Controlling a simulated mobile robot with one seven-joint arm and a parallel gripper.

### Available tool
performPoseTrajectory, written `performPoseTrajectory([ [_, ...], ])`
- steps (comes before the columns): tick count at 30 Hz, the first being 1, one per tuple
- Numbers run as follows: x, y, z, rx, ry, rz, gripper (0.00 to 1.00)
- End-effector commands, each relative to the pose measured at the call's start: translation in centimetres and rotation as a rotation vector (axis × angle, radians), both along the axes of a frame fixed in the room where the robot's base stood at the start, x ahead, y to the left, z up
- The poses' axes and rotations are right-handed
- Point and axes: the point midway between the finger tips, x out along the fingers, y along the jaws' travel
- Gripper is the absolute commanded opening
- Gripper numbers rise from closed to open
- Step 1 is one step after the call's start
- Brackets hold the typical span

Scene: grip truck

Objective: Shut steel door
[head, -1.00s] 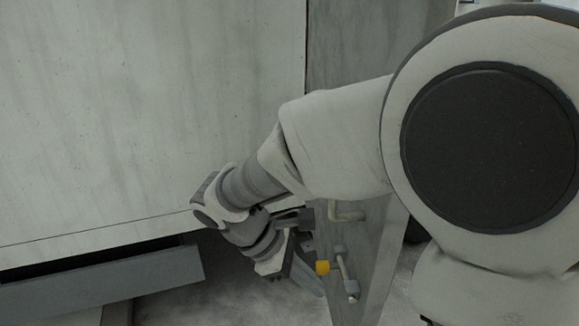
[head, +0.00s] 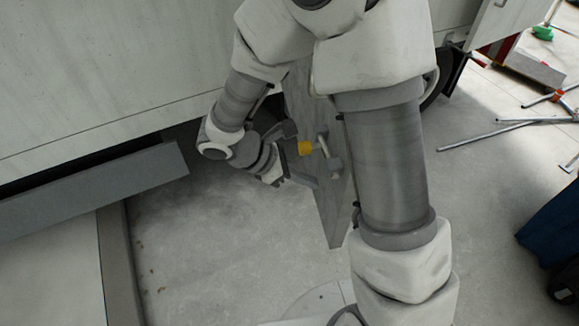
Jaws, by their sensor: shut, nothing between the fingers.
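The steel door (head: 328,212) is a narrow grey panel in the head view. It stands open, sticking out from the underside of the white truck body (head: 110,70) toward me.
A long grey beam (head: 95,190) juts out under the truck at left, with a pale panel (head: 50,275) below it. Concrete floor (head: 220,250) is clear in front. At right are metal stand legs (head: 500,130) and a dark blue object (head: 555,235).

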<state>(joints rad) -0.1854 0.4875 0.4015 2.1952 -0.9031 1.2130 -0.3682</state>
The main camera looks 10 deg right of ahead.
Motion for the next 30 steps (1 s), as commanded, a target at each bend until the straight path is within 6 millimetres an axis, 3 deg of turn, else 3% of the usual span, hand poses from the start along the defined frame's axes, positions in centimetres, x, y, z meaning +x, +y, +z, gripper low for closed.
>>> performPoseTrajectory([
  [3, 0.1, -2.0, 0.5, -0.001, -0.001, -0.004, 0.00],
  [9, 0.1, -3.4, 0.3, -0.001, -0.003, -0.001, 0.00],
  [30, 0.1, -3.5, 0.3, -0.002, -0.003, 0.011, 0.00],
])
